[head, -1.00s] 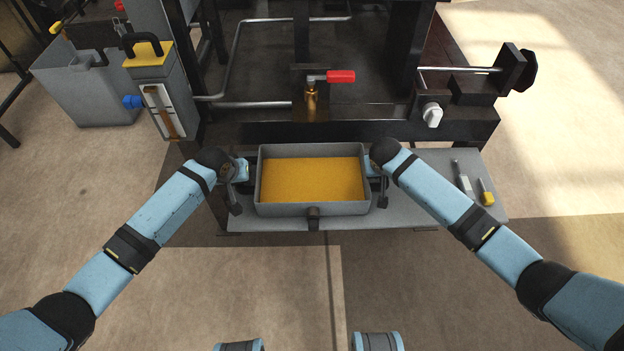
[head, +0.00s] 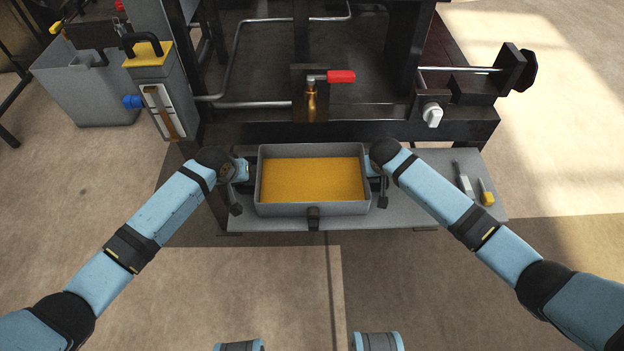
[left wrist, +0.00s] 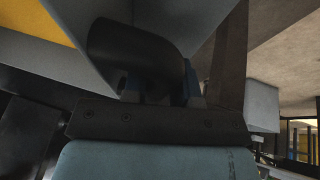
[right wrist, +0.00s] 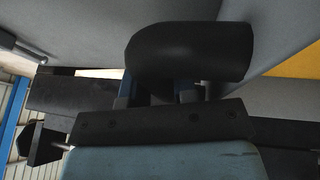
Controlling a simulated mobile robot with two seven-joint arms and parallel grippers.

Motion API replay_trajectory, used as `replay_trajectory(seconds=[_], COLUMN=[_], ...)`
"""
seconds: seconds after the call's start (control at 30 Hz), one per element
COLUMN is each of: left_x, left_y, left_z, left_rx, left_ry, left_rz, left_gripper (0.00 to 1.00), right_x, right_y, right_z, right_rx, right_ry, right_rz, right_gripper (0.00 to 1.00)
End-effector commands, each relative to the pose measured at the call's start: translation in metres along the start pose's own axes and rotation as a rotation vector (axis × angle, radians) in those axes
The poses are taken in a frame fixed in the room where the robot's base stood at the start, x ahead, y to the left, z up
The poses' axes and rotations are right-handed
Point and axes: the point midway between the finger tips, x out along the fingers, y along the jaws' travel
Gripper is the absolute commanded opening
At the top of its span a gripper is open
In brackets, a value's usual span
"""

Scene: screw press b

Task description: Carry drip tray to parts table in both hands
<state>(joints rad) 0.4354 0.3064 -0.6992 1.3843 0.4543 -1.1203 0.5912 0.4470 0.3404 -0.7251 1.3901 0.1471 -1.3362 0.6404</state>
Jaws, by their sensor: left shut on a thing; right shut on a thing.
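The drip tray (head: 284,209) is a grey rectangular pan filled with amber-yellow liquid, in the middle of the head view. It is at the grey shelf on the front of the press; I cannot tell whether it rests on the shelf or hangs just above it. My left gripper (head: 246,170) is shut at the tray's left end, on a dark handle (left wrist: 135,55) that fills the left wrist view. My right gripper (head: 374,168) is shut at the right end, on a matching dark handle (right wrist: 188,52). The fingertips are mostly hidden behind the handles. The parts table is not identifiable.
The shelf (head: 420,195) holds two small tools at right, one with a yellow end (head: 487,198). Behind stands the black press frame (head: 350,131) with a brass valve and red lever (head: 341,76). A grey bin (head: 90,95) is at left. The near floor is open.

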Motion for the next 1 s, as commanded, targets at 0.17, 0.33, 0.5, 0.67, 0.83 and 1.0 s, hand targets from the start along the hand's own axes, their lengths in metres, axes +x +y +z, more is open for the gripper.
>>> replay_trajectory(seconds=[0.17, 0.33, 0.5, 0.67, 0.83, 1.0], left_x=[0.0, -0.002, -0.007, -0.019, -0.034, -0.045], left_y=[-0.001, 0.0, 0.001, 0.004, 0.007, 0.009], left_z=[0.0, -0.002, -0.004, -0.009, -0.015, -0.02], left_rx=[-0.001, -0.001, -0.001, -0.001, -0.001, -0.001], left_ry=[-0.001, 0.002, 0.003, 0.003, 0.003, 0.003], left_rz=[-0.001, 0.0, 0.0, 0.0, 0.0, 0.0], left_gripper=[0.0, 0.0, 0.0, 0.0, 0.0, 0.0], right_x=[0.0, -0.002, -0.007, -0.018, -0.033, -0.044], right_y=[0.0, 0.0, 0.002, 0.004, 0.007, 0.01], right_z=[0.0, -0.001, -0.004, -0.009, -0.015, -0.019], right_rx=[0.0, 0.001, 0.001, 0.001, 0.001, 0.001], right_ry=[-0.001, 0.002, 0.002, 0.002, 0.002, 0.002], right_rz=[0.0, 0.0, 0.0, 0.0, 0.0, 0.0], right_gripper=[0.0, 0.0, 0.0, 0.0, 0.0, 0.0])
